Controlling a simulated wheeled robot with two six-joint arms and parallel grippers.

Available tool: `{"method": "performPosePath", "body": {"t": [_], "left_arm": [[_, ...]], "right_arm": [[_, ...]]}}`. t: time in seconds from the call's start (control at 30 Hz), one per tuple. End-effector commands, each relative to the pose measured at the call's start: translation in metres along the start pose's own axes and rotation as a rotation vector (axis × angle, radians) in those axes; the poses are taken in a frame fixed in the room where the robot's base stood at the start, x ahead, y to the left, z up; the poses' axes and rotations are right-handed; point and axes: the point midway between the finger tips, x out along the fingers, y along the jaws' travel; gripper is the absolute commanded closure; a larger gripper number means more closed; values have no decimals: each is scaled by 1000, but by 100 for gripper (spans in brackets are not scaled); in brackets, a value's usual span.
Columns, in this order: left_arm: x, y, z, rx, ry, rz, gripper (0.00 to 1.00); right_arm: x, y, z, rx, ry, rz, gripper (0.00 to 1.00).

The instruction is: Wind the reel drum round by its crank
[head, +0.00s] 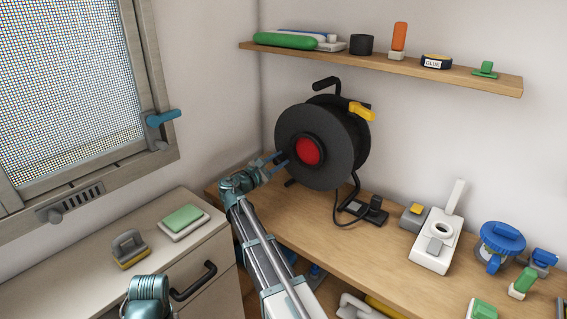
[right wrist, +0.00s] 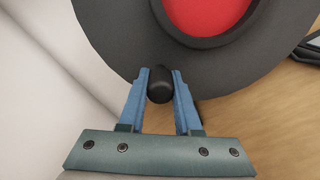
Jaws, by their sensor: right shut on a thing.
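The black cable reel stands upright on the wooden bench, with its round drum (head: 345,150) facing me and a red hub (head: 308,151) in the middle. The drum's dark face and red hub also fill the top of the right wrist view (right wrist: 110,40). My right gripper (head: 279,158) is at the lower left of the drum's face. In the right wrist view, its blue fingers (right wrist: 160,86) are shut on the black crank knob (right wrist: 159,88), near the drum's rim. My left gripper is out of view.
A yellow piece (head: 362,112) sticks out at the reel's upper right. A cable runs down to a black plug (head: 374,209). A shelf (head: 400,67) hangs above. A window with a blue handle (head: 163,117) and a drawer cabinet (head: 200,240) are at the left.

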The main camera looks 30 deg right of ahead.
Motion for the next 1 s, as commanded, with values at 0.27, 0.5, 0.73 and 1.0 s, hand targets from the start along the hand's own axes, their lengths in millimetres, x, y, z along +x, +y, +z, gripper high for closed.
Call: {"method": "performPosePath", "body": {"t": [0.27, 0.5, 0.73, 1.0], "left_arm": [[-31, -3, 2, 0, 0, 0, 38], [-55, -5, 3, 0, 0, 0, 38], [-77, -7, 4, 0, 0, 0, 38], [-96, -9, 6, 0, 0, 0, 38]], "right_arm": [[0, 29, 18, 261, 0, 0, 100], [0, 46, 35, 489, 0, -1, 100], [0, 57, 53, 700, 0, -2, 100], [0, 64, 72, 906, -1, -3, 100]]}}
